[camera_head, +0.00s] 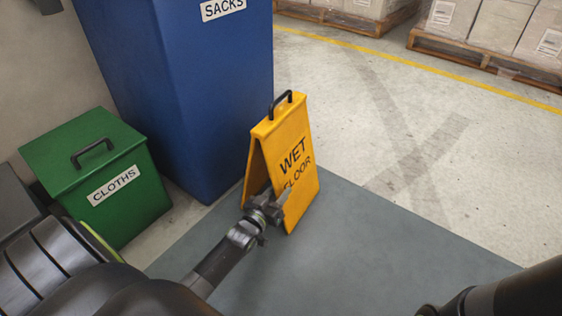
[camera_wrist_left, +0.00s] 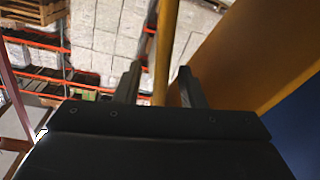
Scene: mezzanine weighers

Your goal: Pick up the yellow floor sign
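The yellow floor sign (camera_head: 296,165) stands upright, its two panels spread like an A, with "WET FLOOR" lettering and a black handle on top. My left gripper (camera_head: 277,200) is low at the sign's near side edge, in front of the opening between the panels. In the left wrist view the left gripper (camera_wrist_left: 160,78) has its fingers apart. A thin yellow edge of the sign (camera_wrist_left: 164,50) runs between them, with a gap to the left finger. A wider yellow panel fills the right. Only part of my right arm shows in the head view; its gripper is hidden.
A blue bin (camera_head: 190,100) labelled SACKS stands close behind the sign. A green box (camera_head: 110,170) labelled CLOTHS is at the left. Loaded pallets (camera_head: 490,65) stand beyond a yellow floor line. The floor right of the sign is clear.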

